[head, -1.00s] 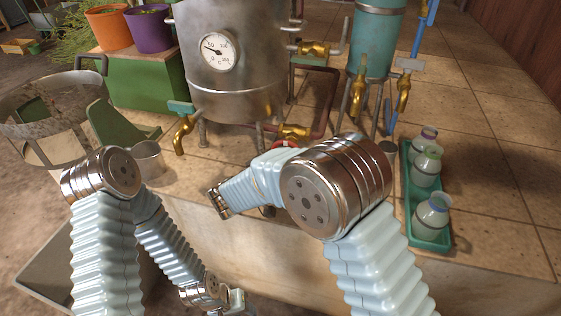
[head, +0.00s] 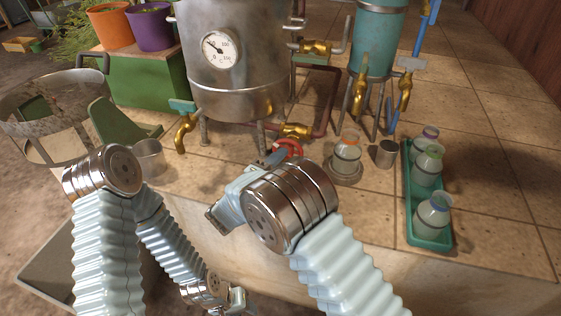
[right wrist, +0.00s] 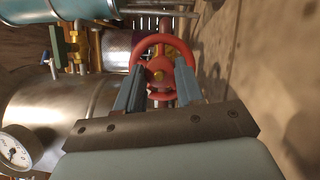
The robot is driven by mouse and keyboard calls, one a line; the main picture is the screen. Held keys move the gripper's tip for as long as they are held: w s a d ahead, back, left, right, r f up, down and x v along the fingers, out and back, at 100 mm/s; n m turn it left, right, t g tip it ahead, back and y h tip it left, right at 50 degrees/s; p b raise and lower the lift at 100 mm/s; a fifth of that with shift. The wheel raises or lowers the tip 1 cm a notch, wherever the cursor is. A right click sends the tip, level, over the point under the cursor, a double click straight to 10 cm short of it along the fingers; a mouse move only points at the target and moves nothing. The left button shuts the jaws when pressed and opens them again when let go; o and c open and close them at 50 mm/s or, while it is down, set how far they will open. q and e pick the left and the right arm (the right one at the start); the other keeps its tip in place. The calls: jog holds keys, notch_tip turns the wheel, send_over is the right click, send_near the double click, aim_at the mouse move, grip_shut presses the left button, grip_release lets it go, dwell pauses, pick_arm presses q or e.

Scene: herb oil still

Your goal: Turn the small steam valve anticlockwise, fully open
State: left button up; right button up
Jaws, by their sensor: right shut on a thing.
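The small steam valve has a red handwheel (head: 290,147) low at the front of the steel still, beside a brass fitting and a dark red pipe. My right gripper (head: 277,157) is at the wheel, mostly hidden behind my own wrist in the head view. In the right wrist view its two fingers (right wrist: 160,72) reach onto the near part of the wheel, shut on it. My left gripper (head: 238,300) is low at the bottom of the head view, its fingers unclear, away from the valve.
The steel still (head: 235,60) with its dial gauge (head: 219,48) stands behind the valve. A glass bottle (head: 346,152) and a metal cup (head: 386,153) stand right of it. A green tray (head: 430,240) holds several bottles. Brass taps (head: 186,132) jut out nearby.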

jog(key=n, duration=0.2)
jog(key=n+t, duration=0.1)
jog(key=n, duration=0.1)
jog(key=shift+f+t, duration=0.2)
jog(key=shift+t, duration=0.1)
jog(key=shift+d+n+t, duration=0.1)
jog(key=shift+n+t, duration=0.7)
jog(key=shift+n, duration=1.2)
jog(key=o, duration=1)
jog(key=shift+o, duration=0.2)
